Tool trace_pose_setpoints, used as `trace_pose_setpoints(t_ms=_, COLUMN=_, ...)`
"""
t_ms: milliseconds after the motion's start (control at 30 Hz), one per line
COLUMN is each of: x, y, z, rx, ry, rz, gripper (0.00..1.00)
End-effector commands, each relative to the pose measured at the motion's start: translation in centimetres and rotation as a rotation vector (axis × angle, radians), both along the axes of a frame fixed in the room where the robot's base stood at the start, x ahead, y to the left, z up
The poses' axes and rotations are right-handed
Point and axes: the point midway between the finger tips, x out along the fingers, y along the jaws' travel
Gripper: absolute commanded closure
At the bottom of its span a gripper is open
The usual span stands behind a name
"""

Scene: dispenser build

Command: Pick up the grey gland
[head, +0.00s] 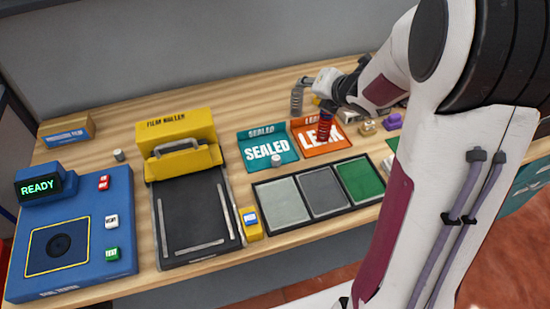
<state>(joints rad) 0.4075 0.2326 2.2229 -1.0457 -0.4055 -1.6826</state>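I cannot tell for sure which thing is the grey gland. A small grey cylinder (119,155) stands on the bare wood left of the yellow machine. Another small grey piece (276,160) sits at the front of the teal SEALED mat (252,151). My gripper (326,108) is over the orange LEAK mat (313,148), to the right of both pieces and apart from them. A dark red and blue ribbed piece (325,128) shows just below it. The fingers are too small and covered to tell whether they are open or hold that piece.
A grey ribbed upright piece (297,98) is close left of my gripper. A tray with grey and green panels (289,222) lies in front. The yellow machine (180,138) and blue READY tester (75,230) fill the left. My arm covers much of the right.

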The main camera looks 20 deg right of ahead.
Motion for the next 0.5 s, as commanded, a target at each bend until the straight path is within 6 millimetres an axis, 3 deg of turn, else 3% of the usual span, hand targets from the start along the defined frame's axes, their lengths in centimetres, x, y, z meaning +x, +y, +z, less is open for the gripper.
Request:
trace_pose_setpoints(t_ms=267, x=0.9, y=0.8, z=-4.6, rx=-0.142, ry=-0.021, rz=0.296, gripper=0.62)
trace_pose_setpoints(t_ms=500, x=0.2, y=1.9, z=-8.7, rx=-0.245, ry=-0.081, rz=0.57, gripper=0.62)
